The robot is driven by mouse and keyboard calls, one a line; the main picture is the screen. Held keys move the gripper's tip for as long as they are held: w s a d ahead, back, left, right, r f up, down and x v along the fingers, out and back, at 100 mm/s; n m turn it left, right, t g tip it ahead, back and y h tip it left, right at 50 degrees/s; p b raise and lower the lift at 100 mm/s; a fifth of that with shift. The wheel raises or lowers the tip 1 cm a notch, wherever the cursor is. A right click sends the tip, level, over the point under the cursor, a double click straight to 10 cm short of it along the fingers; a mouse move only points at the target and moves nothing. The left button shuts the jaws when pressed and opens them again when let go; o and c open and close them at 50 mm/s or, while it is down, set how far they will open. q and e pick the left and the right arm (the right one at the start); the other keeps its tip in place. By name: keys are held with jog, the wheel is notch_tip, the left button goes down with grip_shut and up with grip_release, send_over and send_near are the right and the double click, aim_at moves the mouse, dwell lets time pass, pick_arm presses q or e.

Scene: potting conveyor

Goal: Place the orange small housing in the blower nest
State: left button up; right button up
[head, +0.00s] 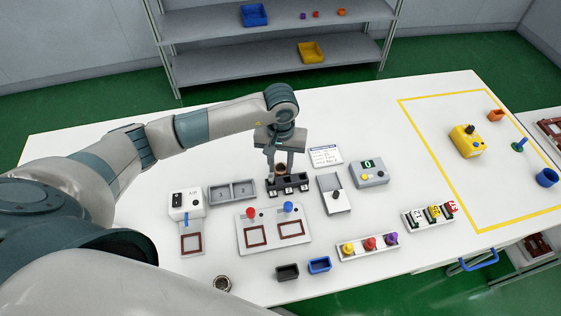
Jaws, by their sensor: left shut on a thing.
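A small orange open housing (495,115) lies at the far right, inside the yellow-taped area of the table. A white box with dark lettering and a blue nozzle (186,204) stands at the left, with a red-framed square nest (191,244) in front of it; this looks like the blower nest, and the square looks empty. My left gripper (283,174) points down at a dark block with several slots (288,188), far from the orange housing. It is shut on a small brownish thing, mostly hidden by the fingers. My right gripper is not in view.
A white plate with two red-framed squares (273,231), a black housing (287,272) and a blue housing (319,265) are near the front. A grey two-part tray (233,192) stands left of my gripper. A yellow box (466,141) is near the orange housing.

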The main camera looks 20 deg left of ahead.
pick_arm(q)
jog(key=shift+f, duration=0.2)
jog(key=o, duration=0.7)
jog(key=shift+r, duration=0.15)
jog(key=shift+r, duration=0.1)
jog(key=shift+r+b, duration=0.25)
jog(key=shift+b, duration=0.05)
notch_tip(320, 180, up, 11)
jog(key=b, duration=0.4)
jog(key=shift+r+b, duration=0.2)
jog(key=shift+b, duration=0.15)
